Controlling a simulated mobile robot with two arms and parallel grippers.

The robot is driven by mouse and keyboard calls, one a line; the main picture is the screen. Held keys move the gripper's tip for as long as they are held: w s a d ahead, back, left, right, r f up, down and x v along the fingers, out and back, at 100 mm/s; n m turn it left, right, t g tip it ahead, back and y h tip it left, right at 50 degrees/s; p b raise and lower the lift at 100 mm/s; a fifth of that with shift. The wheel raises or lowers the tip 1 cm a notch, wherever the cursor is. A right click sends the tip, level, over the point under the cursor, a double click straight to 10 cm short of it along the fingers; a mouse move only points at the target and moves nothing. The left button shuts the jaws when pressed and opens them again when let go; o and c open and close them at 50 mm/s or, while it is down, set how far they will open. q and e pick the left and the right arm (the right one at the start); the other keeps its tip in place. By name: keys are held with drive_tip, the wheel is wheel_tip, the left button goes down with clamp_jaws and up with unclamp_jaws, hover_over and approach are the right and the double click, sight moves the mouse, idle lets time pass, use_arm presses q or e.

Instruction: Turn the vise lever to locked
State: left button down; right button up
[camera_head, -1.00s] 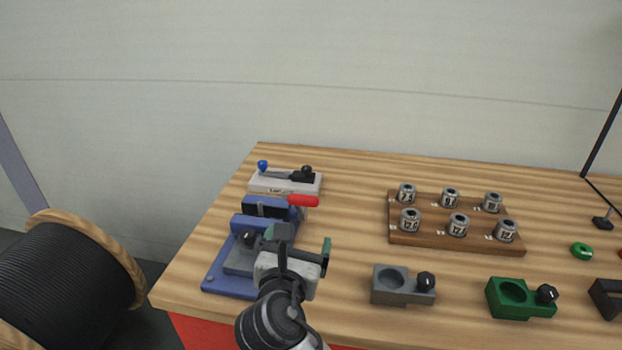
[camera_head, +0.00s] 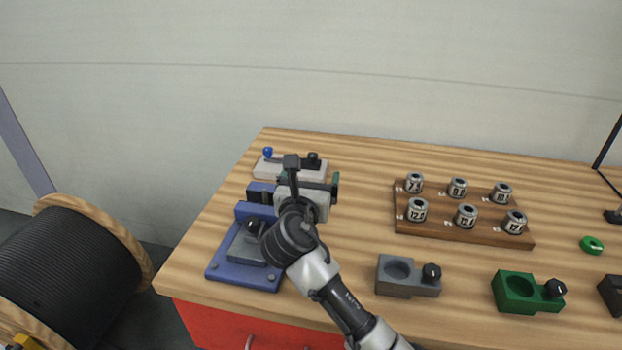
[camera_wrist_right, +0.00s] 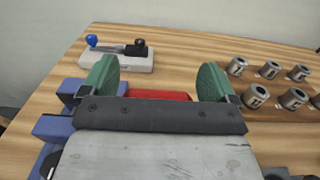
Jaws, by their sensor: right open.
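The blue vise (camera_head: 243,272) sits at the left end of the wooden bench, and part of it shows at the left edge of the right wrist view (camera_wrist_right: 52,128). Its red lever handle (camera_wrist_right: 160,94) shows in the right wrist view, lying crosswise between the two green finger pads. My right gripper (camera_head: 309,182), also in the right wrist view (camera_wrist_right: 157,78), is open, above or around the handle; contact cannot be told. In the head view, the gripper hides the lever and part of the vise jaws. My left gripper is not in view.
Behind the vise stands a pale block (camera_head: 290,171) with blue and black knobs. A wooden rack (camera_head: 455,233) of numbered metal collars is to the right. Grey (camera_head: 397,284) and green (camera_head: 517,300) holders stand near the front edge. A cable reel (camera_head: 75,265) is left of the bench.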

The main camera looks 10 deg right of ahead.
drive_tip(key=shift+c, duration=0.4)
drive_tip(key=c, duration=1.2)
drive_tip(key=shift+s+a+f+t+h+b, duration=0.2)
drive_tip(key=shift+s+f+t+h+b, duration=0.1)
drive_tip(key=shift+s+f+t+b, duration=0.6)
drive_tip(key=shift+s+a+f+t+b, duration=0.1)
drive_tip(key=shift+s+f+t+b, duration=0.05)
drive_tip(key=shift+t+b, duration=0.2)
drive_tip(key=shift+s+a+f, duration=0.1)
drive_tip(key=shift+s, duration=0.15)
drive_tip(key=shift+s+a+f+p, duration=0.2)
drive_tip(key=shift+s+f+p, duration=0.25)
drive_tip(key=shift+f, duration=0.45)
drive_tip(key=shift+s+a+f+p, duration=0.2)
drive_tip(key=shift+s+f, duration=0.4)
drive_tip(key=shift+f, duration=0.25)
